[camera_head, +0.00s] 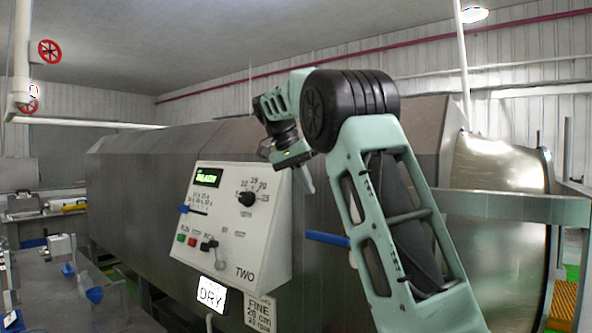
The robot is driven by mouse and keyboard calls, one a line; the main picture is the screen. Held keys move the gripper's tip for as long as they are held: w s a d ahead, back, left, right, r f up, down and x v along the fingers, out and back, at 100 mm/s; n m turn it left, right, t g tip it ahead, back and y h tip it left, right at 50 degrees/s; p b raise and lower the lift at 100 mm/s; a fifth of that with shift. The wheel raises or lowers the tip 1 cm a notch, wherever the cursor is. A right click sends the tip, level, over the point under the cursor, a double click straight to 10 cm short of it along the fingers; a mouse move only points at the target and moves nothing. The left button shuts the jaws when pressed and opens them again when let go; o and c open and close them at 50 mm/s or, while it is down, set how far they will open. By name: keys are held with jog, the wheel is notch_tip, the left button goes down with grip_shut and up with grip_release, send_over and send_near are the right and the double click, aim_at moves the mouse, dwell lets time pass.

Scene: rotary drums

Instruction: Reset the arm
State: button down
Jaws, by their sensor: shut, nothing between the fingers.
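My arm (400,215) rises from the bottom right, bends at a black joint and reaches away toward the drum machine. My gripper (307,180) hangs at its end, pointing down, small in view and partly hidden by the wrist. It is shut and empty, in front of the machine's casing and to the right of the white control panel (243,255). I see no contact between the gripper and the panel.
The panel has a lit green display (208,177), a black knob (247,198), a blue-tipped slider (185,209), buttons and a lever (209,245). A blue handle (327,238) sticks out beside my arm. A metal drum (503,175) stands right; benches stand left.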

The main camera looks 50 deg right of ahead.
jog(key=shift+w+v, duration=0.15)
jog(key=shift+v, duration=1)
jog(key=shift+w+v, duration=0.1)
jog(key=shift+v, duration=1.1)
jog(key=shift+a+f, duration=0.1)
jog(key=a+f+n+t+y+b, duration=0.1)
jog(key=a+f+n+b, duration=0.4)
jog(key=a+f, duration=0.75)
jog(key=a+f+n+t+y+b, duration=0.2)
jog(key=a+f+n, duration=0.7)
jog(key=a, duration=0.6)
jog(key=s+a+f+n+b, duration=0.3)
jog(key=s+a+f+n, duration=0.1)
jog(key=s+a+f, duration=0.7)
jog(key=s+a+f+n+b, duration=0.1)
jog(key=s+a+f+n, duration=0.1)
jog(key=s+f, duration=0.4)
jog(key=s+a+f+n+y+b, duration=0.1)
jog(key=s+a+f+n+b, duration=0.1)
jog(key=s+f, duration=0.4)
jog(key=s+n, duration=0.1)
jog(key=s, duration=0.2)
jog(key=shift+n, duration=0.3)
